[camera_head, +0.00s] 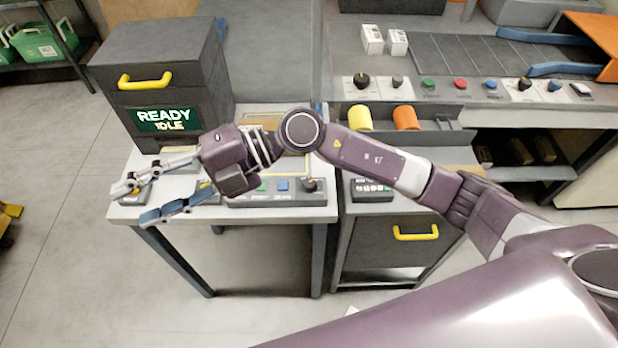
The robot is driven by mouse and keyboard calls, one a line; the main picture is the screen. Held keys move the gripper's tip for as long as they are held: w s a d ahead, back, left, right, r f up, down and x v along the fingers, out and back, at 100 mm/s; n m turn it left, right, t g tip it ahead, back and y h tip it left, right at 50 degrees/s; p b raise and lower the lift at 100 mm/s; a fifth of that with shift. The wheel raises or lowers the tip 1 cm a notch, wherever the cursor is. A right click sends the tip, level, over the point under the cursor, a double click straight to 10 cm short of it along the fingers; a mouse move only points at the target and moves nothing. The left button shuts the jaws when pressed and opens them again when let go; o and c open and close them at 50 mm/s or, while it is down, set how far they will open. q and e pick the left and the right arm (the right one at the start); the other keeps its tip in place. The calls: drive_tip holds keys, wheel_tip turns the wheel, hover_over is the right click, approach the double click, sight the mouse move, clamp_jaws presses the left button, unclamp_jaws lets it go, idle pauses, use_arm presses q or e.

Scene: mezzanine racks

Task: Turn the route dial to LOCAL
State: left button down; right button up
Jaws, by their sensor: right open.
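My right gripper (136,202) is open, its two fingers spread and pointing left over the front left part of a small white table (180,212). My left gripper is not in view.
A dark cabinet (160,60) with a yellow handle and a "READY IDLE" screen (166,120) stands behind the gripper. A keypad (371,190) sits on the drawer unit to the right. Yellow (359,118) and orange (406,118) cylinders lie beyond my arm.

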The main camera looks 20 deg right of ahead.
drive_tip(key=w+d+f+n+h, duration=0.1)
drive_tip(key=d+f+h, duration=0.25)
drive_tip(key=f, duration=0.25)
drive_tip(key=m+t+h, duration=0.1)
drive_tip(key=m+h, duration=0.2)
drive_tip(key=h, duration=0.9)
hover_over(309, 182)
drive_tip(key=f, duration=0.7)
drive_tip(key=shift+s+a+f, duration=0.1)
drive_tip(key=shift+a+f, duration=0.15)
drive_tip(key=shift+f, duration=0.1)
drive_tip(key=shift+d+f+h, duration=0.15)
drive_tip(key=shift+d+h, duration=0.1)
drive_tip(key=shift+d, duration=0.05)
wheel_tip(309, 182, down, 6)
drive_tip(key=shift+p, duration=1.25)
drive_tip(key=shift+f, duration=0.65)
clamp_jaws()
